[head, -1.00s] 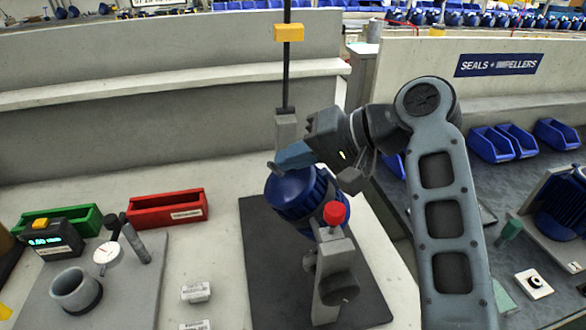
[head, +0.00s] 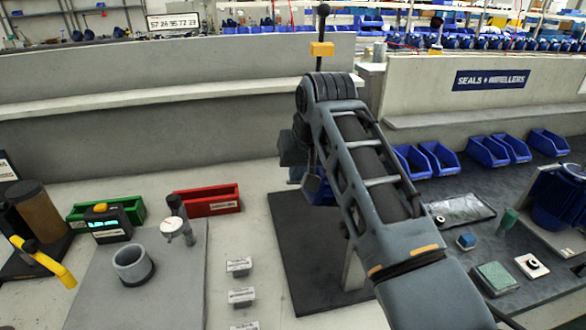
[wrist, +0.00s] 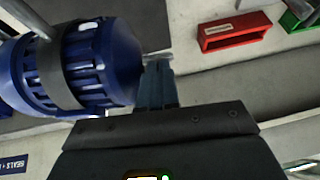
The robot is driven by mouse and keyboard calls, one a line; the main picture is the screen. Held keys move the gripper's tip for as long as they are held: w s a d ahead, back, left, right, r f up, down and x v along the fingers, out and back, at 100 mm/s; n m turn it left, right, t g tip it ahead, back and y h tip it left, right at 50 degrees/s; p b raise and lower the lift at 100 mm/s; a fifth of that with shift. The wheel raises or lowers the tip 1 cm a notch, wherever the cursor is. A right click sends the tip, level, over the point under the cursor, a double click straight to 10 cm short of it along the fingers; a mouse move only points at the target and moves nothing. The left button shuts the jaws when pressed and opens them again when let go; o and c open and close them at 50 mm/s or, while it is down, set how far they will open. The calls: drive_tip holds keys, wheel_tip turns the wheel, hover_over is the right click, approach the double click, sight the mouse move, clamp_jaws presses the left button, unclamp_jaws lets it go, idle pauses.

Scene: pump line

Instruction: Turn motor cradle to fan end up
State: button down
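The blue motor (wrist: 112,62) lies at the left of the wrist view, with a grey cradle band (wrist: 60,70) around its ribbed body. In the head view my arm hides most of it; a small blue part (head: 295,174) shows, and a piece of the grey stand (head: 352,270) below. My gripper (wrist: 158,75) has its blue-grey fingers close together, beside the smooth, rounded end of the motor. A short pale bar (wrist: 156,54) shows by the fingertips; I cannot tell whether they hold it. In the head view the fingers are hidden behind my arm.
The stand is on a dark mat (head: 290,240). A red bin (head: 208,203), green bin (head: 92,210) and grey plate with a ring (head: 132,262) are left. Small labelled blocks (head: 241,297) stand left of the mat.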

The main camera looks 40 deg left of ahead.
drive_tip(key=n+t+h+b, duration=0.4)
drive_tip(key=t+h+b, duration=0.4)
drive_tip(key=t+b, duration=0.4)
hover_over(314, 238)
drive_tip(key=s+a, duration=0.2)
wheel_tip(314, 238, down, 13)
drive_tip(key=shift+d+f, duration=0.1)
drive_tip(key=shift+w+d+f+n+t+b, duration=0.3)
drive_tip(key=shift+w+d+n+t+b, duration=0.35)
drive_tip(key=shift+b, duration=0.35)
drive_tip(key=shift+w+d+f+h+b, duration=0.15)
drive_tip(key=shift+w+h+b, duration=0.15)
drive_tip(key=shift+b, duration=0.3)
drive_tip(key=shift+d, duration=0.1)
